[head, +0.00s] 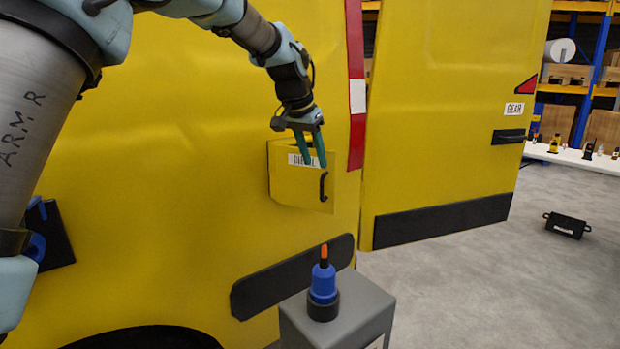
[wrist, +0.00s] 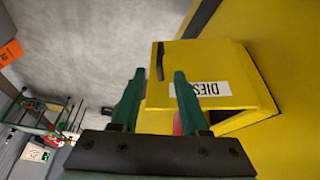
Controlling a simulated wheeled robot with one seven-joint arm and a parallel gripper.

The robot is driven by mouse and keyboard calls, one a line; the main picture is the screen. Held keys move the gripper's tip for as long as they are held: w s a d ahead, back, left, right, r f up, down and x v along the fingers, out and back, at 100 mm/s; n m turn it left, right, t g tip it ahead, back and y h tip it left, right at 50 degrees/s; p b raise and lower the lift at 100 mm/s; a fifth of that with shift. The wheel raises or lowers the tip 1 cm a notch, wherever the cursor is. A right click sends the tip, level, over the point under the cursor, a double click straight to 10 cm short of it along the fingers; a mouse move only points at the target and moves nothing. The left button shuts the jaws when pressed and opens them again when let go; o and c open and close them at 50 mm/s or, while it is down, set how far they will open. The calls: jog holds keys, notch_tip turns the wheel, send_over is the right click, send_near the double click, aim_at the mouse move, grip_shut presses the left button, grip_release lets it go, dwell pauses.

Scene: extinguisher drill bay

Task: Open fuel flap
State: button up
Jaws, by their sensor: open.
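The yellow fuel flap (head: 296,190) on the side of the yellow van stands ajar, tilted out from the body with a gap behind it. It bears a white label, partly covered by my fingers, and a black handle (head: 323,186) near its right edge. In the wrist view the flap (wrist: 222,66) shows with its label, an opening at its lower right, and the dark handle (wrist: 160,60) at its left edge. My gripper (head: 313,163) is open and empty, its fingers pointing down by the flap's upper part. The wrist view shows both green fingertips (wrist: 158,75) apart near the handle. Contact is unclear.
A grey pedestal (head: 340,312) with a blue, orange-tipped item (head: 323,280) stands below the flap. An opened yellow van door (head: 440,120) is at right. A black case (head: 567,225) lies on the floor; a white table (head: 580,160) stands beyond. Floor between is clear.

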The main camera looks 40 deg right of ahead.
aim_at(321, 181)
jog(key=p+x, duration=0.2)
jog(key=x, duration=0.7)
jog(key=shift+d+f+p, duration=0.1)
jog(key=shift+f+p, duration=0.2)
jog(key=shift+p, duration=0.05)
grip_shut()
dwell(0.9)
